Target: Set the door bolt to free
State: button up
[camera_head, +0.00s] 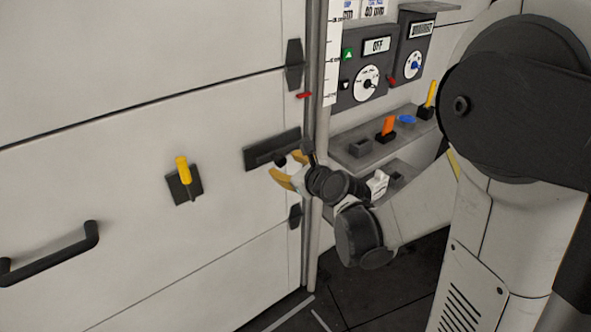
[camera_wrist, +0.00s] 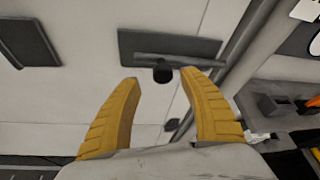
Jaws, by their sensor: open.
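The door bolt is a dark plate (camera_head: 258,152) on the pale door near its right edge, with a bar running along it toward the door post. In the wrist view, the bolt plate (camera_wrist: 135,42) is at the top centre, and a round black knob (camera_wrist: 162,73) sticks out from the bar. My gripper (camera_head: 281,166) is in front of the bolt, its yellow fingers apart. In the wrist view, my open gripper (camera_wrist: 158,78) has one finger on each side of the knob, with visible gaps. In the head view my gripper partly hides the bolt's lower right.
A yellow-handled lever (camera_head: 183,170) on a dark plate and a black pull handle (camera_head: 50,256) are further left on the door. Right of the door post (camera_head: 312,120) are dial panels (camera_head: 366,85) and a grey shelf (camera_head: 350,158) with an orange-handled tool (camera_head: 387,126).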

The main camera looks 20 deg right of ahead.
jog(key=v, duration=0.7)
jog(key=shift+s, duration=0.1)
jog(key=s+a+n+g+h, duration=0.1)
jog(key=s+n+g, duration=0.2)
jog(key=s+n, duration=0.6)
jog(key=s+a+n+g+h, duration=0.1)
jog(key=s+n+g, duration=0.2)
jog(key=s+n, duration=0.7)
jog(key=n, duration=1.1)
jog(key=shift+g+h, duration=0.3)
jog(key=shift+w+f, duration=0.1)
